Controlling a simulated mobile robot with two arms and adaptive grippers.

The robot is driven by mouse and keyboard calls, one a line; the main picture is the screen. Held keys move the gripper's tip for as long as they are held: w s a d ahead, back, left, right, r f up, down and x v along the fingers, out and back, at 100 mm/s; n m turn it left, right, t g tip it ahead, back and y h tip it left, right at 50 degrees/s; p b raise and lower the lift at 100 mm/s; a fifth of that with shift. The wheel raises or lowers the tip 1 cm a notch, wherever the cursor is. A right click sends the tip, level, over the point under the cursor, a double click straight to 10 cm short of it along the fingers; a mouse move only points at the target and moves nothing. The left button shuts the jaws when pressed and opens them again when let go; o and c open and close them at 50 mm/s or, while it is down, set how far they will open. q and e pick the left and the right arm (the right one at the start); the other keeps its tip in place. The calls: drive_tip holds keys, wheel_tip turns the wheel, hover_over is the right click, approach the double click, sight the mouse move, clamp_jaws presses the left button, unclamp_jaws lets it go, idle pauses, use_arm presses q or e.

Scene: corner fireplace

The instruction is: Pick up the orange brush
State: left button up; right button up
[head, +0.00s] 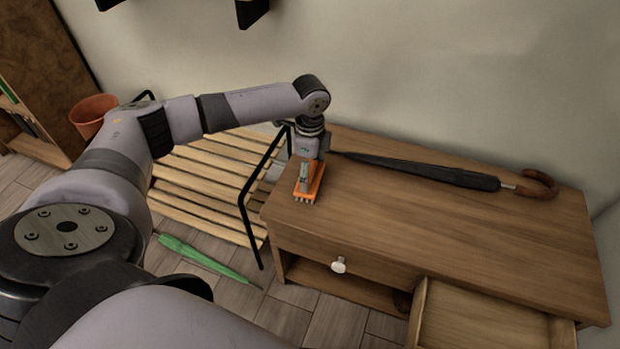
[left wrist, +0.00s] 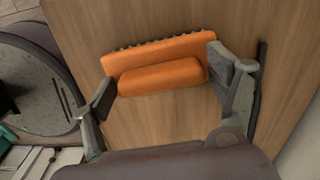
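The orange brush (head: 315,184) is at the left end of the wooden table (head: 420,225), under my left gripper (head: 307,178). In the left wrist view the orange brush (left wrist: 160,76) has a rounded handle block on a wider base, with dark bristles along its far edge. My left gripper (left wrist: 164,80) is open, with one finger at each end of the handle block. The fingers look very near the ends; I cannot tell whether they touch. My right gripper is not in view.
A closed dark umbrella (head: 430,172) lies along the table's back. An open drawer (head: 485,318) juts out at the front right. A slatted wooden rack (head: 205,185) with a black metal frame stands left of the table. A green umbrella (head: 205,258) lies on the floor.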

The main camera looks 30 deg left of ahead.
use_arm(q)
drive_tip(key=c, duration=0.9)
drive_tip(key=shift+o, duration=0.2)
drive_tip(key=shift+r, duration=0.1)
